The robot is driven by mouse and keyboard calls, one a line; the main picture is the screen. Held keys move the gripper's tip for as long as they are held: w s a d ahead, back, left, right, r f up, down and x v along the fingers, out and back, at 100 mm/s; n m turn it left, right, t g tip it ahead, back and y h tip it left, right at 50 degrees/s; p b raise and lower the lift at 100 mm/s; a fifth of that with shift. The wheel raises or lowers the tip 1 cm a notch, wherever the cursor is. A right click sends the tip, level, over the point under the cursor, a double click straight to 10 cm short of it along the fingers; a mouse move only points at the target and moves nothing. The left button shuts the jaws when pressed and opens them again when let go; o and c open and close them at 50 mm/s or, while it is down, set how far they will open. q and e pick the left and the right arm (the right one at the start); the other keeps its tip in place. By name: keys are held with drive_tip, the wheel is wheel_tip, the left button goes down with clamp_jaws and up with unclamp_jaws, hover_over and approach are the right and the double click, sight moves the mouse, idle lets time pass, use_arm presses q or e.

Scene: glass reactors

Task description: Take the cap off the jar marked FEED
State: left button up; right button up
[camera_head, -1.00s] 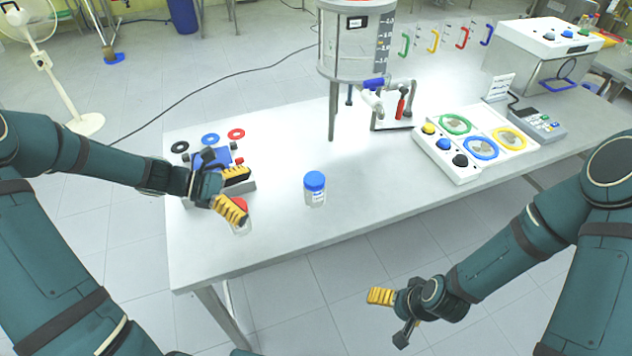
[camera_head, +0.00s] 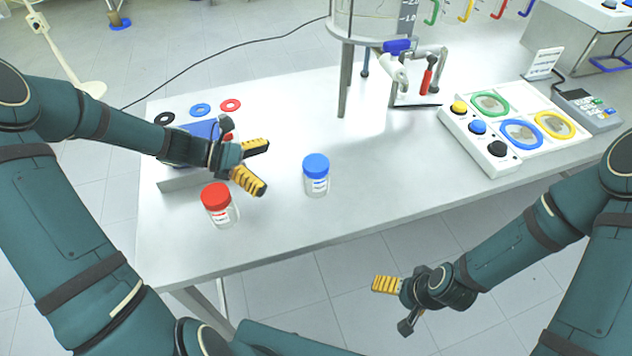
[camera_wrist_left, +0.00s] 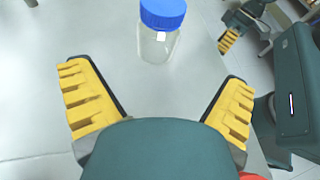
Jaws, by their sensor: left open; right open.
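A clear jar with a blue cap (camera_head: 316,177) stands upright on the table, and it also shows in the left wrist view (camera_wrist_left: 160,30). A clear jar with a red cap (camera_head: 219,206) stands nearer the table's front left. Both caps are on; the labels are too small to read, so I cannot tell which is FEED. My left gripper (camera_head: 265,168) is open and empty, to the left of the blue-capped jar. In the left wrist view its spread fingers (camera_wrist_left: 155,75) face that jar, apart from it. My right gripper (camera_head: 389,307) is open and empty, off the table's front edge.
A grey stand with a blue panel (camera_head: 202,130) is partly behind my left gripper. Black, blue and red rings (camera_head: 200,110) lie behind it. The reactor (camera_head: 372,20) with its valve stands at the back. A button panel (camera_head: 480,140) is at right. The table's middle is clear.

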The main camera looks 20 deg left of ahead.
sight(316, 179)
use_arm(q)
drive_tip(key=b+x, duration=0.1)
drive_tip(key=x, duration=0.6)
drive_tip(key=b+x, duration=0.2)
drive_tip(key=x, duration=0.2)
drive_tip(key=shift+w+f, duration=0.15)
drive_tip(key=shift+f, duration=0.15)
drive_tip(key=shift+w+d+f, duration=0.15)
drive_tip(key=shift+d, duration=0.35)
drive_tip(key=c, duration=1.3)
